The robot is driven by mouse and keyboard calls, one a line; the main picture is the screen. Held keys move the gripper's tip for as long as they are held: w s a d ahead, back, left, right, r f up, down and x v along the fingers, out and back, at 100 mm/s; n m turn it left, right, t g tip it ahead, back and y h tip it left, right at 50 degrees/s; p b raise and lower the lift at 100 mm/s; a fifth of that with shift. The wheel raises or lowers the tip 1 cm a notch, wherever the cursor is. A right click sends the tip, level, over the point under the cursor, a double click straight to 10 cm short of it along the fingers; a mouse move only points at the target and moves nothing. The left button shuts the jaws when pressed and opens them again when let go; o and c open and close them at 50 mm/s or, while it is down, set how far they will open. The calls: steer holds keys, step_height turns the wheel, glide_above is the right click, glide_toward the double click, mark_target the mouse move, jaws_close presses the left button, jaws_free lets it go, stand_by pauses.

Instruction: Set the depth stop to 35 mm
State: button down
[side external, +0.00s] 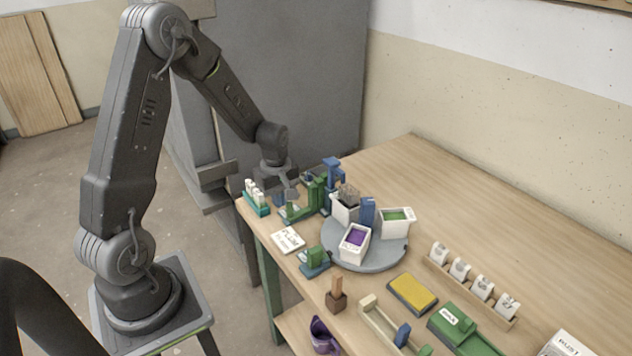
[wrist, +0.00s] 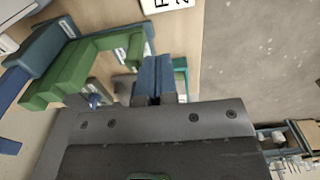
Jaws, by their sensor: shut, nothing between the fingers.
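My gripper (wrist: 155,70) is shut and empty, its two blue-grey fingers side by side in the wrist view. In the side view my gripper (side external: 287,192) is low over the table's left corner, at the green stand (side external: 315,195). The green stand with its angled arm also shows in the wrist view (wrist: 75,72), left of the fingers, with blue parts (wrist: 42,48) beside it. I cannot tell which part is the depth stop, nor read any scale or setting. Whether the fingers touch anything is unclear; my gripper body hides part of the stand.
A grey turntable (side external: 372,260) carries white buckets close to the right. A teal rack of white pieces (side external: 257,200) stands at the table's left corner. A white card (side external: 288,240) and a green-and-blue block (side external: 315,262) lie in front. The back right of the table is clear.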

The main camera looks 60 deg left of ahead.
mark_target(296, 214)
steer(key=shift+f, duration=1)
steer(key=shift+w, duration=2.3)
step_height(296, 214, up, 7)
steer(key=shift+s, duration=0.3)
steer(key=shift+r, duration=0.1)
steer(key=s+d+r+m+t, duration=0.2)
steer(key=s+d+r+m, duration=0.1)
steer(key=d+r+m, duration=0.4)
steer(key=s+d+r+m+t, duration=0.1)
steer(key=s+d+r+m, duration=0.4)
steer(key=s, duration=0.2)
steer(key=s+d+r+m+t, duration=0.2)
steer(key=s+d+r+m, duration=0.3)
steer(key=s, duration=0.3)
steer(key=shift+s+d+r+m+t, duration=0.25)
steer(key=shift+d+m, duration=0.25)
steer(key=shift+d, duration=0.25)
